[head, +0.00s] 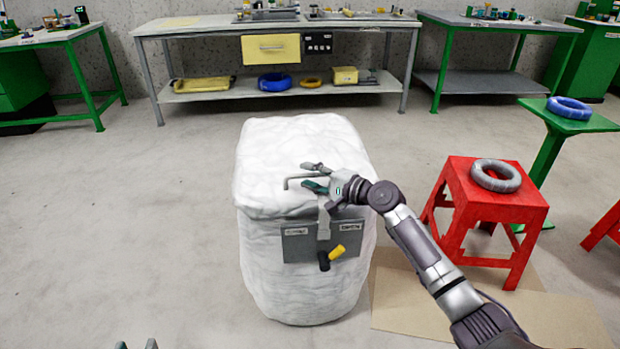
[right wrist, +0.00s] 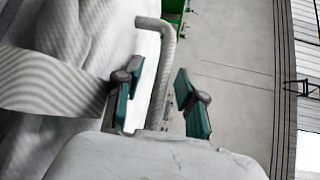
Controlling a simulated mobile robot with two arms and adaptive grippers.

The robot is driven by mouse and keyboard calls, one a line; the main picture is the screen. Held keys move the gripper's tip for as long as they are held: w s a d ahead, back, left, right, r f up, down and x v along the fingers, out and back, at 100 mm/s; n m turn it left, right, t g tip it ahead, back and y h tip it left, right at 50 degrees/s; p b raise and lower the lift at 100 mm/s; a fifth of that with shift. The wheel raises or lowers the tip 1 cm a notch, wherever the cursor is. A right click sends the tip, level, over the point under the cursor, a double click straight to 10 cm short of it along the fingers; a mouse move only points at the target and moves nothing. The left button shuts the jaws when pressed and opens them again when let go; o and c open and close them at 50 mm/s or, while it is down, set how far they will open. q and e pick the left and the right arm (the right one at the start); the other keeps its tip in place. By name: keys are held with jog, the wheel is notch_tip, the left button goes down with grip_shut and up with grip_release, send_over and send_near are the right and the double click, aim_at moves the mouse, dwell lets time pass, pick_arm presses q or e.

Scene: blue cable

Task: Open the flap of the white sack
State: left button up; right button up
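The white sack (head: 300,275) stands upright on the floor in the middle of the head view, its top flap (head: 285,145) lying closed. A thin grey bent handle (head: 298,178) sticks out near the flap's front edge. My right gripper (head: 316,178) is at this handle with its fingers apart. In the right wrist view, the handle (right wrist: 165,70) runs between the green finger pads (right wrist: 165,108), nearer the left one, with a gap to the right one. A grey strap (right wrist: 50,82) lies at the left. My left gripper (head: 136,345) shows only two separated tips at the bottom edge.
A grey plate (head: 296,246) with a yellow-and-black lever (head: 336,253) is on the sack's front. A red stool (head: 497,215) with a grey coil (head: 495,175) stands to the right, beside a cardboard sheet (head: 405,300). Floor left of the sack is clear. Workbenches (head: 215,35) line the back.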

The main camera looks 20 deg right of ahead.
jog(key=shift+w+a, duration=0.1)
jog(key=shift+w, duration=0.05)
grip_shut()
jog(key=shift+r, duration=0.1)
dwell(0.4)
